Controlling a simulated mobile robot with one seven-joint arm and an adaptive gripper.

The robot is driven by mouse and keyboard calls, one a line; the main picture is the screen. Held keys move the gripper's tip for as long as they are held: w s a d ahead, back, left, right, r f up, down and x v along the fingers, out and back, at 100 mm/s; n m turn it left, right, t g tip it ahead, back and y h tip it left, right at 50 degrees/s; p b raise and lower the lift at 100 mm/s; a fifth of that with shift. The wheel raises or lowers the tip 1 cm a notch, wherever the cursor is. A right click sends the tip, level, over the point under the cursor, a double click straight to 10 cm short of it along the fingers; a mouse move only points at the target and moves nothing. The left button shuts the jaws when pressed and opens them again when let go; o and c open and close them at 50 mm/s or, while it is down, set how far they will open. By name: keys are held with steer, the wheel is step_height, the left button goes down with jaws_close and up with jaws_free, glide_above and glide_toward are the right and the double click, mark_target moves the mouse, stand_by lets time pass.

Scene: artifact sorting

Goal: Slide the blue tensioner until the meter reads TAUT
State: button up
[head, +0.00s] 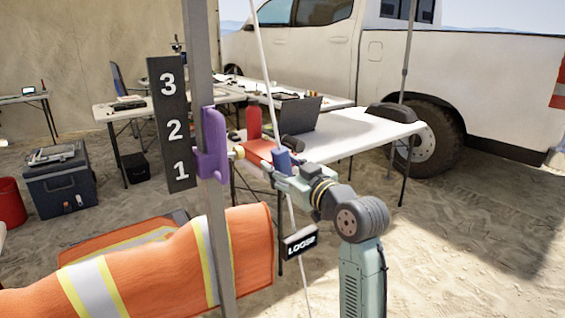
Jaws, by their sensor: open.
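The blue tensioner (283,159) is a small block on a thin white slanted line (265,60). My gripper (272,168) is open at the tensioner, which shows just above it. I cannot tell whether the fingers touch it, as they are small and partly hidden. The black meter (301,243) hangs lower on the line, below my wrist, and reads LOOSE.
A grey post (200,45) stands left of my gripper, with a purple bracket (211,150) and a board numbered 1 to 3 (168,105). Behind is a white table (375,130); an orange vest (250,250) lies in front.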

steer(key=shift+w+a, duration=0.1)
steer(key=shift+w, duration=0.05)
steer(key=shift+c, duration=0.3)
jaws_close()
stand_by(0.3)
